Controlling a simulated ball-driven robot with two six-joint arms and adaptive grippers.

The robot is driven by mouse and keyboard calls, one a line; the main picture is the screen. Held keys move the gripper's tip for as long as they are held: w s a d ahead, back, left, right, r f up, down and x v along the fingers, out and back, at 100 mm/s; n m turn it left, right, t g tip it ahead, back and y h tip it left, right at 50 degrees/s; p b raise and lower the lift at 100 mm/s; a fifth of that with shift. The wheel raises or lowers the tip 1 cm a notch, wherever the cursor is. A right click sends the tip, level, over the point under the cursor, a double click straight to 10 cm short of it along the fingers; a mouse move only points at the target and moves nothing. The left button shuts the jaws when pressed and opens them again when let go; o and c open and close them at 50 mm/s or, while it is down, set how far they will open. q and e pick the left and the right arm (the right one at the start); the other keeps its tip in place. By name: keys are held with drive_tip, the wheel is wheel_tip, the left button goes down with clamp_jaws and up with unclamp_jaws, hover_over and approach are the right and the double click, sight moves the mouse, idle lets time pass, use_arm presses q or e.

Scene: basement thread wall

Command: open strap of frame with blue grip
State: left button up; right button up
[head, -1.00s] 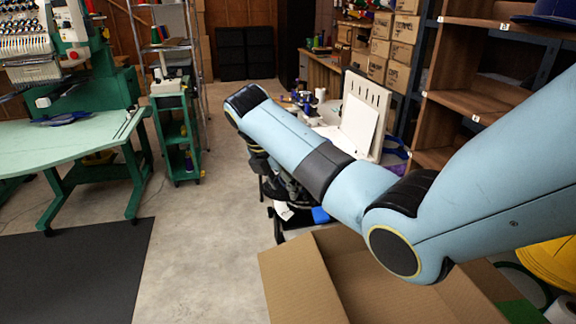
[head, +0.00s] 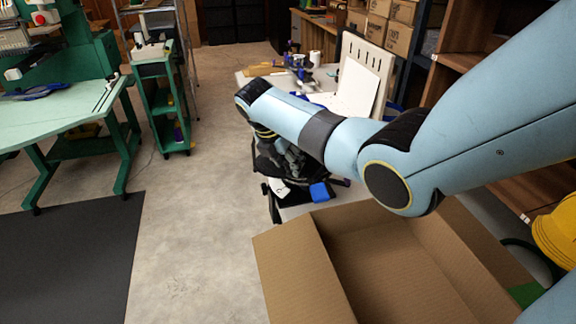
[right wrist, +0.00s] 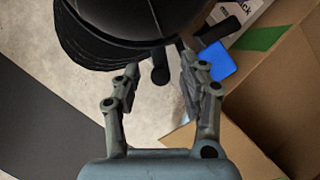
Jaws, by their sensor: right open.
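A dark rounded frame with curved black ridges (right wrist: 105,45) fills the top of the right wrist view. A blue piece (right wrist: 215,62), likely the blue grip, lies right of my fingers; it also shows in the head view (head: 320,192). A short black rod-like part (right wrist: 160,66) hangs from the frame between my fingertips. My right gripper (right wrist: 160,76) is open, its fingers on either side of that part; I cannot tell if they touch it. In the head view the right gripper (head: 288,158) is partly hidden under my arm. I cannot make out the strap clearly. My left gripper is not in view.
An open cardboard box (head: 300,265) stands close below my right arm. A table with a white board (head: 356,88) is behind the arm. A green table (head: 60,120) and green cart (head: 165,100) stand left. Grey floor between is clear; a dark mat (head: 75,250) lies front left.

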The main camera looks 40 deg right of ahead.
drive_tip(key=shift+d+f, duration=0.2)
drive_tip(key=shift+f, duration=0.3)
drive_tip(key=shift+c, duration=0.2)
clamp_jaws()
